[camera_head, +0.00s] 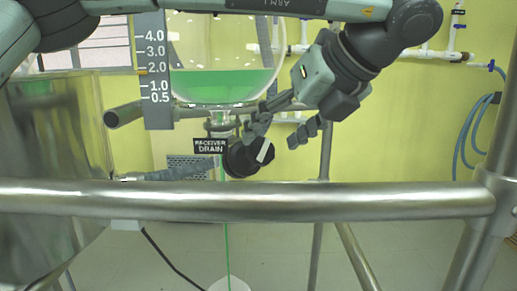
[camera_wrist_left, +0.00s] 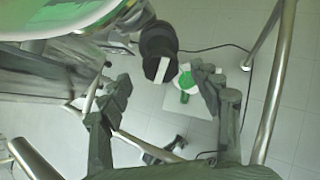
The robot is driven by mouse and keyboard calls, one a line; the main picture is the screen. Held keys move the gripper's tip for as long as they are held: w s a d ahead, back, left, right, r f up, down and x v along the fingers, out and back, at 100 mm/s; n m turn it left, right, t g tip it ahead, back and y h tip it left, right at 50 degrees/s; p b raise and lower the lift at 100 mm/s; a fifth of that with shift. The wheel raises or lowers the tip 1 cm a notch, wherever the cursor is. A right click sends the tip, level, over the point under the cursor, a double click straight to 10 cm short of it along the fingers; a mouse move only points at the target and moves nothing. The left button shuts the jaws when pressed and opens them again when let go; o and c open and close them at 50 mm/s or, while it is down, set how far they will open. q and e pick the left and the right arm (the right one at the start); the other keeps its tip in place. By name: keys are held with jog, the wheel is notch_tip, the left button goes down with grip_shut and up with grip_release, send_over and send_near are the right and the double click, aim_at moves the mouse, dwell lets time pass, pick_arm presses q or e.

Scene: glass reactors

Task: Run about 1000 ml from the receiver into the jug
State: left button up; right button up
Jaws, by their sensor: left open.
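The glass receiver (camera_head: 215,50) holds green liquid with its surface near the 2.0 mark of the grey scale (camera_head: 157,110). Below it, by the RECEIVER DRAIN label (camera_head: 210,146), is the black drain knob (camera_head: 238,160) with a white bar; it also shows in the left wrist view (camera_wrist_left: 156,42). A thin green stream falls below the drain toward the jug (camera_head: 228,285), mostly cut off at the bottom edge. Green liquid shows in the jug in the wrist view (camera_wrist_left: 186,83). My left gripper (camera_head: 273,136) is open by the knob, its fingers apart (camera_wrist_left: 162,84). My right gripper is not seen.
A horizontal steel rail (camera_head: 330,203) crosses in front of the drain, with steel posts at the right. A large metal vessel (camera_head: 50,150) stands at the left. A black cable (camera_head: 165,255) runs over the floor. Blue hoses (camera_head: 470,130) hang on the right wall.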

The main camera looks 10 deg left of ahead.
aim_at(263, 146)
pick_arm(q)
jog(key=x, duration=0.5)
jog(key=c, duration=1.2)
